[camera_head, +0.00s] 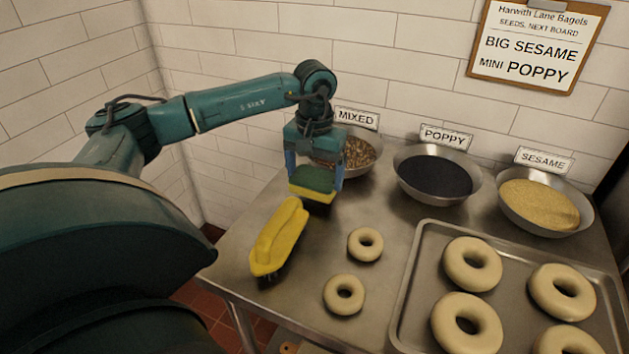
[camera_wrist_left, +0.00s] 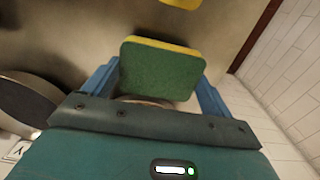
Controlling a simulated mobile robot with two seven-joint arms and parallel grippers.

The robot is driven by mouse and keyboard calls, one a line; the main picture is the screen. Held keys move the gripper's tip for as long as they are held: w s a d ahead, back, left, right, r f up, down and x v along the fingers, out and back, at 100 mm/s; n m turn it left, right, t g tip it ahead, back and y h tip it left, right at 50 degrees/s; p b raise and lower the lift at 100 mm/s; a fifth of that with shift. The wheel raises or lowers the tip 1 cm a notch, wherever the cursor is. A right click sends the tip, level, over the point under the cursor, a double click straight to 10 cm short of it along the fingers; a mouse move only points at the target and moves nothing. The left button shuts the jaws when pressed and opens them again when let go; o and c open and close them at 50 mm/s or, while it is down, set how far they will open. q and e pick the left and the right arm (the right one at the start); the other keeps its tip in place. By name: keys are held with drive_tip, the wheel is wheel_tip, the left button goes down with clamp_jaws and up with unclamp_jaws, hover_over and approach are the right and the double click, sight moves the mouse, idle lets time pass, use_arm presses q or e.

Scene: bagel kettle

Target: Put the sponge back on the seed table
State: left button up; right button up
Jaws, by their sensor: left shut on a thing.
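The sponge (camera_head: 312,181), green on one side and yellow on the other, is between the fingers of my left gripper (camera_head: 314,176). The gripper points down and is shut on it, over the back left part of the steel seed table (camera_head: 225,252). A dark patch lies just below the sponge; I cannot tell whether the sponge touches the table. In the left wrist view the sponge (camera_wrist_left: 160,70) lies between the two blue fingers, green face toward the camera. My right gripper is not in view.
A yellow-handled brush (camera_head: 279,238) lies just in front of the sponge. The mixed seed bowl (camera_head: 357,152) stands close behind the gripper; poppy (camera_head: 435,174) and sesame (camera_head: 543,203) bowls stand further right. Small bagels (camera_head: 365,244) and a tray (camera_head: 407,290) of large bagels occupy the front.

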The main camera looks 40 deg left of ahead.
sight(314, 177)
use_arm(q)
drive_tip(key=shift+f, duration=1.25)
drive_tip(key=shift+f, duration=0.2)
drive_tip(key=o, duration=0.7)
wheel_tip(314, 177, up, 12)
drive_tip(key=shift+r, duration=0.25)
